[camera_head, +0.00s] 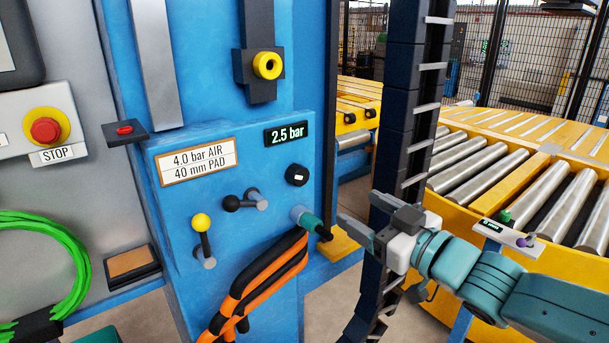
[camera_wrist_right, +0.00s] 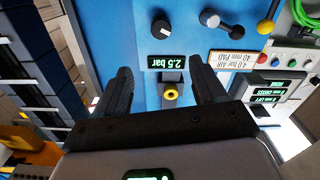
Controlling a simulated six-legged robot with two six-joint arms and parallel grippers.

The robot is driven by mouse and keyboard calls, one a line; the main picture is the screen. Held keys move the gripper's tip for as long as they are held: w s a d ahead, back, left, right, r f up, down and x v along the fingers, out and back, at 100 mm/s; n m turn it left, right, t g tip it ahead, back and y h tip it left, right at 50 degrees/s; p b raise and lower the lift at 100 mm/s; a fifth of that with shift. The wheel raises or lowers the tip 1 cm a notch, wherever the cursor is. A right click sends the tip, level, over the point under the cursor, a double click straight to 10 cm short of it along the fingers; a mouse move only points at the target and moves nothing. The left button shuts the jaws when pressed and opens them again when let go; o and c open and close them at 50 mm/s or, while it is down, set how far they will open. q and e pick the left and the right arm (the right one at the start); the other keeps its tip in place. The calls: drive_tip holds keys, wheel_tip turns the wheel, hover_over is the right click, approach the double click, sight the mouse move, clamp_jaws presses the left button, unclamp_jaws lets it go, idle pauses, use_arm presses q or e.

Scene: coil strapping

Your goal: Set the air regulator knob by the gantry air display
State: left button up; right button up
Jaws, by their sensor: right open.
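The air regulator knob (camera_head: 297,175) is a small round black knob with a white mark, on the blue gantry panel. The air display (camera_head: 286,134) above it reads 2.5 bar in green. A label plate (camera_head: 197,161) to the left reads 4.0 bar AIR, 40 mm PAD. My right gripper (camera_head: 357,207) is open and empty, right of the knob and apart from it. In the right wrist view, the knob (camera_wrist_right: 161,28) and display (camera_wrist_right: 166,62) show upside down beyond the open fingers (camera_wrist_right: 161,73). My left gripper is not in view.
A yellow-handled lever (camera_head: 202,230) and a black lever (camera_head: 245,202) stand left of the knob. A teal fitting (camera_head: 308,221) and orange-black hoses (camera_head: 258,282) lie below. A yellow ring (camera_head: 267,65) protrudes above. A dark cable chain (camera_head: 400,130) stands behind my right gripper.

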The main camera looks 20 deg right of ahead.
sight(302, 176)
drive_tip(key=p+x, duration=0.2)
drive_tip(key=x, duration=1.3)
drive_tip(key=shift+w+a, duration=0.15)
drive_tip(key=shift+a, duration=0.05)
drive_tip(key=shift+w+a+f, duration=0.1)
drive_tip(key=shift+w, duration=0.2)
drive_tip(key=shift+w, duration=0.1)
drive_tip(key=c, duration=1.1)
